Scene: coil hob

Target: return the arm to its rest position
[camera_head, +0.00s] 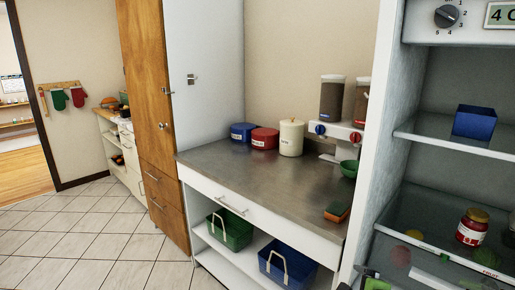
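Small dark and green shapes (375,283) show at the bottom edge, right of centre. They are cut off by the frame, and I cannot tell what they are.
A steel-topped counter (235,170) holds canisters, a dispenser and a sponge (337,212). Below it are a green basket (232,232) and a blue basket (285,268). An open fridge (415,120) holds a blue box (474,122) and a jar (472,228). Tiled floor (95,240) is clear at left.

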